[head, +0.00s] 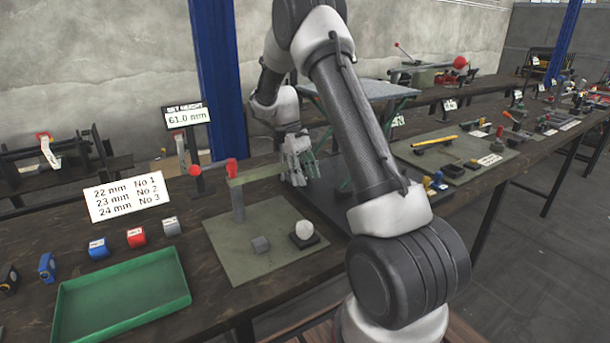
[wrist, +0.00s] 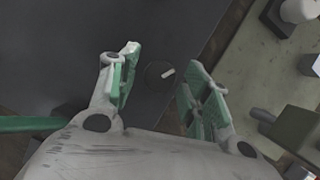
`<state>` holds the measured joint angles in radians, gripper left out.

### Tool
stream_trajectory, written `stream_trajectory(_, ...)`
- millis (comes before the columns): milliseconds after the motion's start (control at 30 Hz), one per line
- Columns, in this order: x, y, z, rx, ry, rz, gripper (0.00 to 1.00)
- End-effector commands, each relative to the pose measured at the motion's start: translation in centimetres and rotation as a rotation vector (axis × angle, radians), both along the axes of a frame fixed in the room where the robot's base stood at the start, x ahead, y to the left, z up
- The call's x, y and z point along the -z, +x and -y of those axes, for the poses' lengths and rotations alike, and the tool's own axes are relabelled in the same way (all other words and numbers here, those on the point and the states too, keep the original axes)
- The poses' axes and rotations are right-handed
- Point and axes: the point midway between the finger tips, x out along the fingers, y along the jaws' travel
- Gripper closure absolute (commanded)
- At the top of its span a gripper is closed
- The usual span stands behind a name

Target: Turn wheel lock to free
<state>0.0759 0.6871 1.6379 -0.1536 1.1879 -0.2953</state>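My gripper (head: 298,172) is open and empty over a dark flat plate (head: 322,198) on the bench, beside the grey-green mat. In the wrist view my gripper (wrist: 160,92) has its green-padded fingers spread apart. A small round dark knob (wrist: 158,76) with a short white pointer mark (wrist: 168,73) shows on the dark surface between the fingertips. It looks like the wheel lock, but I see no label on it. The pointer slants up to the right. No finger visibly touches the knob. In the head view the knob is not visible.
A press post (head: 238,205) with a flat green bar (head: 258,174) and red knob stands left of my gripper. A white round part (head: 304,229) sits on a block on the mat. A green tray (head: 122,295) lies at front left. A green bar (wrist: 30,124) crosses the wrist view's left.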

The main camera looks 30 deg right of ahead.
Motion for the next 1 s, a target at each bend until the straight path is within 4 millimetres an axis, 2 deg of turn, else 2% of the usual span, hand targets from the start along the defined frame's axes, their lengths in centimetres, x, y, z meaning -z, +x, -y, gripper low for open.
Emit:
stream_trajectory(33,-0.02,0.01,0.0,0.0,0.0,0.0,0.66)
stream_trajectory(167,-0.02,0.01,0.0,0.0,0.0,0.0,0.9)
stream_trajectory(200,-0.02,0.0,0.0,0.0,0.0,0.0,0.93)
stream_trajectory(567,-0.05,-0.07,-0.06,-0.061,0.0,-0.001,0.93)
stream_trajectory(1000,-0.09,-0.11,-0.19,-0.352,0.0,0.0,0.93)
